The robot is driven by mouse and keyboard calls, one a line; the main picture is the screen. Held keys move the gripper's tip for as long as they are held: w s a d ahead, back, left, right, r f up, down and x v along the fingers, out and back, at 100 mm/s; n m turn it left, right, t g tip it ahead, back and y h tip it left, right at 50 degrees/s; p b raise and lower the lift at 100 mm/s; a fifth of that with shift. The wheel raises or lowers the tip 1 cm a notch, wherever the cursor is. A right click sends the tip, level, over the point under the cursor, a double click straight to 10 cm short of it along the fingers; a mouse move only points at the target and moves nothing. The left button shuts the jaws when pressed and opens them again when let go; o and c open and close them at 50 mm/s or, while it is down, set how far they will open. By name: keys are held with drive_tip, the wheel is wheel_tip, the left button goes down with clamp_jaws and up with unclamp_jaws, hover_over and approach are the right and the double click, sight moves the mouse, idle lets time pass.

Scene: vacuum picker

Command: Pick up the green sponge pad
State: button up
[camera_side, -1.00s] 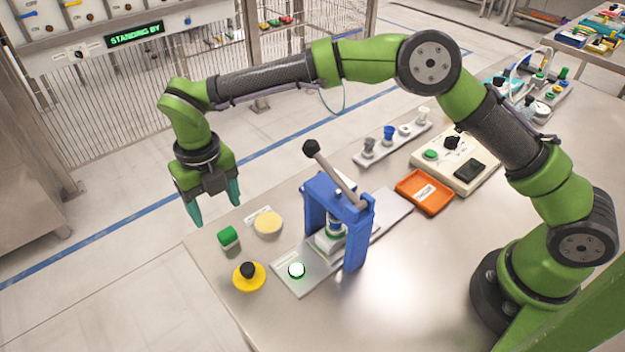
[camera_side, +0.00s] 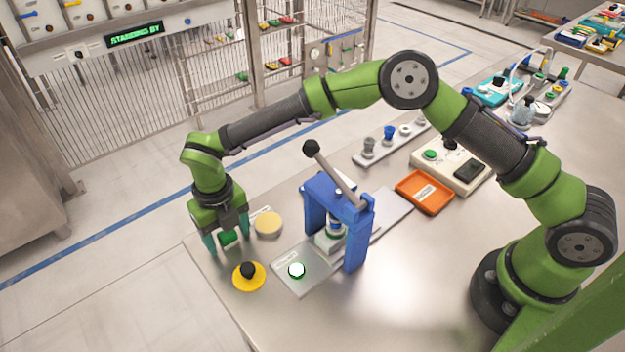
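The green sponge pad (camera_side: 228,238) is a small green block near the left corner of the steel table. My gripper (camera_side: 228,246) points down over it, with its teal fingers apart, one on the left and one on the right of the pad. The fingers partly hide the pad. I cannot tell whether either finger touches it.
A round beige pad (camera_side: 268,224) lies just right of my gripper. A yellow disc with a black knob (camera_side: 248,275) is in front. A blue lever press (camera_side: 340,215) on a grey plate (camera_side: 303,283) stands further right. An orange tray (camera_side: 425,191) is behind it.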

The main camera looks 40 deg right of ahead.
drive_tip(key=c, duration=1)
drive_tip(key=shift+r, duration=0.15)
wheel_tip(320, 180, up, 10)
drive_tip(key=shift+f, duration=0.1)
drive_tip(key=o, duration=0.4)
drive_tip(key=shift+c, duration=1.4)
